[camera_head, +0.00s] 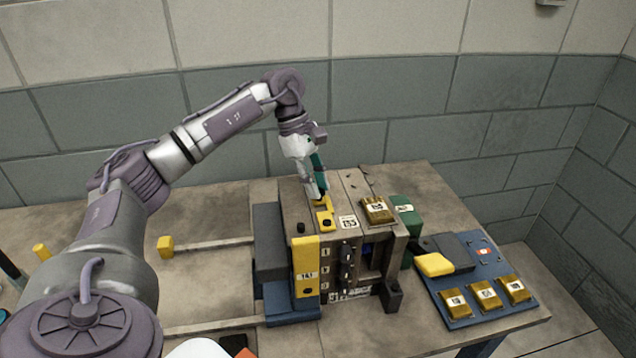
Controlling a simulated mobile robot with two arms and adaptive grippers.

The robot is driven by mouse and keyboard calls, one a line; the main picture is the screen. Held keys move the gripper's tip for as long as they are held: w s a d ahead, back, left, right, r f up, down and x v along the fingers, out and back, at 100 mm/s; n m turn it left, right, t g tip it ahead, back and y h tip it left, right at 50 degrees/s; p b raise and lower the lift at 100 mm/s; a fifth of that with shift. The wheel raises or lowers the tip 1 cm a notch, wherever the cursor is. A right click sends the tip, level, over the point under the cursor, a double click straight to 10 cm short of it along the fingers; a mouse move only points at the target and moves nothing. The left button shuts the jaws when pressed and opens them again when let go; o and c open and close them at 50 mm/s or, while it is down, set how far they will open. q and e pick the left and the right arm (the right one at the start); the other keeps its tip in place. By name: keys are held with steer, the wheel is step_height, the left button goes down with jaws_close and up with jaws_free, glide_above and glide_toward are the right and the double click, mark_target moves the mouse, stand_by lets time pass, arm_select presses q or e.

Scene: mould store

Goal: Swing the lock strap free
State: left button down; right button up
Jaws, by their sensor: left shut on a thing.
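A mould block (366,287) stands on the bench, with number tags on its front and top. A short yellow lock strap (325,219) lies on its top face, near the left part. My left gripper (317,195) reaches down from above and is shut on the far end of this strap; the fingertips partly hide that end. A larger upright yellow plate (306,266) with a white tag covers the block's front left side. My right gripper is not in view.
A brass block (377,210) sits on the mould's top, right of the strap. A green block (407,213) stands behind right. A blue board (488,318) with several brass blocks and a yellow-ended tool (434,265) lies right. Two rails (213,244) run left.

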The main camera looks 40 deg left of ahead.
arm_select(q)
steer(key=c, duration=1)
jaws_free()
steer(key=shift+w, duration=0.1)
steer(key=shift+o, duration=0.2)
steer(key=v, duration=1.2)
